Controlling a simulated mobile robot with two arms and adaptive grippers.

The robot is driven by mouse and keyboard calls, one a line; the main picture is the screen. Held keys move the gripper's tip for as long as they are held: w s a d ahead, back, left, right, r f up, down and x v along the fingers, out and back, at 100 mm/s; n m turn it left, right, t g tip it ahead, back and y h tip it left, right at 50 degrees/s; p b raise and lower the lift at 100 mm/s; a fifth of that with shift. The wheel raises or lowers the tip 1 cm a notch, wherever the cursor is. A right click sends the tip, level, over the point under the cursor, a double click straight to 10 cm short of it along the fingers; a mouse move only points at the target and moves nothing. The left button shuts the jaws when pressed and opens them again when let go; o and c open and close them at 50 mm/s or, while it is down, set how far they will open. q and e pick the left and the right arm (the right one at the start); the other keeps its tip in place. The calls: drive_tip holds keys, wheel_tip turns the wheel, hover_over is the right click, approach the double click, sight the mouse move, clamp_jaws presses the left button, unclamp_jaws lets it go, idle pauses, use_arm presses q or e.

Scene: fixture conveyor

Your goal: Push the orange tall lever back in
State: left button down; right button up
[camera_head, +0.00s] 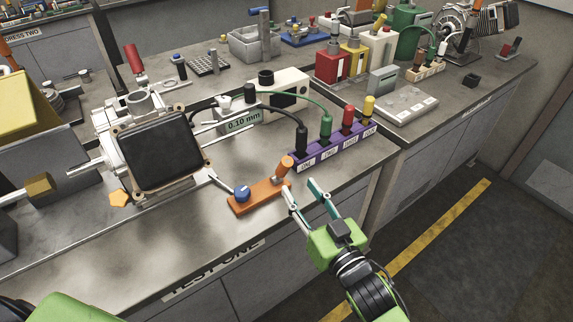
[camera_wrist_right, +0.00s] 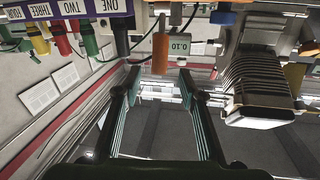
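The orange tall lever (camera_head: 284,168) stands tilted at the right end of an orange base (camera_head: 258,196) near the front edge of the bench. A blue knob (camera_head: 242,194) sits at the base's left end. My right gripper (camera_head: 302,187) is open and empty just in front of the lever. In the right wrist view, the lever (camera_wrist_right: 160,50) shows ahead of the gap between the open fingers (camera_wrist_right: 160,76). Whether a finger touches the lever or base, I cannot tell. My left gripper is not in view.
A purple block (camera_head: 337,146) with black, green, red and yellow plugs stands behind the lever. A metal machine with a dark square panel (camera_head: 160,150) stands to the left. A 0.10 mm display (camera_head: 240,122) is behind.

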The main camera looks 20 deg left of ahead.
sight(287, 171)
drive_tip(key=x, duration=0.9)
drive_tip(key=shift+w+a+p, duration=0.25)
drive_tip(key=shift+w+p, duration=0.05)
drive_tip(key=shift+p, duration=0.05)
clamp_jaws()
